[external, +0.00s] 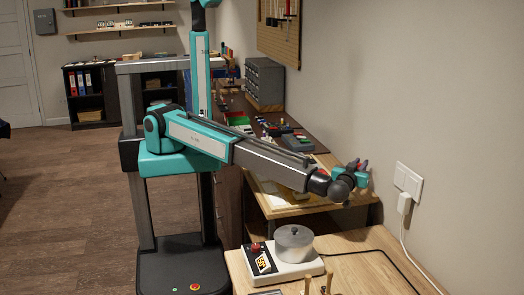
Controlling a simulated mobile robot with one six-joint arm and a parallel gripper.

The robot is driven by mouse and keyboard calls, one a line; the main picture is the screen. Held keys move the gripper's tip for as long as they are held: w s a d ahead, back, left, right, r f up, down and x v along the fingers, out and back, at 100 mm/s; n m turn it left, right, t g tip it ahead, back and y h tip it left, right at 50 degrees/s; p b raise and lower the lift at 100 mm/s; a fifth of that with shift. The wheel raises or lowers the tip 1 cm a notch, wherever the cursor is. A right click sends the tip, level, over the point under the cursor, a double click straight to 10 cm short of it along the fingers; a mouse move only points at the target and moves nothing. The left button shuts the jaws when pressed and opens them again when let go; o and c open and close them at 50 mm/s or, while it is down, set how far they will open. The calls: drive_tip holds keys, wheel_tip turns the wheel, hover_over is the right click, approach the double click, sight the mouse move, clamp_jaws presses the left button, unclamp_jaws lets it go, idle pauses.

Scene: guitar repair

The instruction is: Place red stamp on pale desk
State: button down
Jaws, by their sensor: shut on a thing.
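My gripper (361,174) is at the right, near the wall, at the end of my outstretched arm. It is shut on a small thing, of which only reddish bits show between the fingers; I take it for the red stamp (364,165). Its shape is mostly hidden and too small to make out. The pale desk (352,265) is the light wooden top in the foreground. My gripper is in the air above and behind its far edge, and the held thing is apart from the desk.
A black cable (385,255) crosses the right part. Wooden pegs (327,278) stand at the front. A dark workbench (235,103) with small items is behind.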

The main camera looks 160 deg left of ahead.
drive_tip(key=shift+f, duration=2.3)
drive_tip(key=shift+f+b, duration=0.2)
drive_tip(key=shift+b, duration=0.1)
drive_tip(key=c, duration=1.6)
unclamp_jaws()
drive_tip(key=shift+c, duration=0.2)
drive_tip(key=shift+r+p, duration=0.15)
drive_tip(key=shift+p, duration=1)
drive_tip(key=b+v, duration=0.2)
drive_tip(key=v, duration=0.4)
drive_tip(key=shift+w+d+b, duration=0.25)
drive_tip(key=shift+w+b, duration=0.05)
drive_tip(key=shift+w+d, duration=0.25)
drive_tip(key=shift+d, duration=0.05)
drive_tip(key=shift+o, duration=0.5)
